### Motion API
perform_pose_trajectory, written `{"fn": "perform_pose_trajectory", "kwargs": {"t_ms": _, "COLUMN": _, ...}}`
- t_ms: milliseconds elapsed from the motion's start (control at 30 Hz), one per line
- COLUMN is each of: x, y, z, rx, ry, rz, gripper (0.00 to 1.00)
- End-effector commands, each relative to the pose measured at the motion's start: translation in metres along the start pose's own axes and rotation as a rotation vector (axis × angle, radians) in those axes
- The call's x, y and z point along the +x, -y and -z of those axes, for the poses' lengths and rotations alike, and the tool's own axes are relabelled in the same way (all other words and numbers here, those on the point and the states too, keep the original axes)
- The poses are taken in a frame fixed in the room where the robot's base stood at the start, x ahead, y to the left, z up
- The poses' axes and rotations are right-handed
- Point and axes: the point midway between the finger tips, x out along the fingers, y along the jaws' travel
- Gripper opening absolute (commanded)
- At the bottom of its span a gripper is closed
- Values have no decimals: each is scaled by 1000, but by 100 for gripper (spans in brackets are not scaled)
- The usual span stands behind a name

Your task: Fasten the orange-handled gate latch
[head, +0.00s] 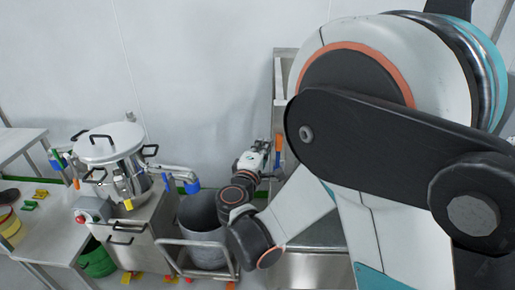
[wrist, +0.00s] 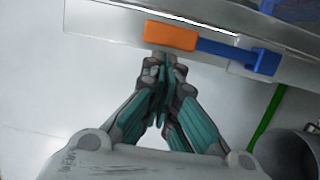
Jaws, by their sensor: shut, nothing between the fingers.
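The latch has an orange handle (wrist: 171,36) joined to a blue bar (wrist: 225,49) that ends at a blue block (wrist: 266,62), along a metal rail in the wrist view. In the head view the orange handle (head: 278,144) stands upright beside the metal gate frame (head: 281,62). My gripper (wrist: 163,62) is shut and empty, its fingertips just below the orange handle in the wrist view. I cannot tell whether they touch it. In the head view my gripper (head: 265,146) is just left of the handle. My arm hides much of the gate.
A grey bin (head: 203,225) stands below my forearm, and its rim shows in the wrist view (wrist: 287,152). A steel vessel (head: 112,150) on a cabinet stands left, with a pipe reaching towards the bin. A side table (head: 52,215) is farther left. The wall behind is bare.

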Motion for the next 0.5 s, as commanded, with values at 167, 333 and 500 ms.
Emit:
{"fn": "perform_pose_trajectory", "kwargs": {"t_ms": 167, "x": 0, "y": 0, "z": 0, "rx": 0, "ry": 0, "rz": 0, "gripper": 0}}
{"fn": "perform_pose_trajectory", "kwargs": {"t_ms": 333, "x": 1, "y": -2, "z": -4, "rx": 30, "ry": 1, "rz": 8, "gripper": 0}}
{"fn": "perform_pose_trajectory", "kwargs": {"t_ms": 500, "x": 7, "y": -9, "z": -27, "rx": 202, "ry": 3, "rz": 51, "gripper": 0}}
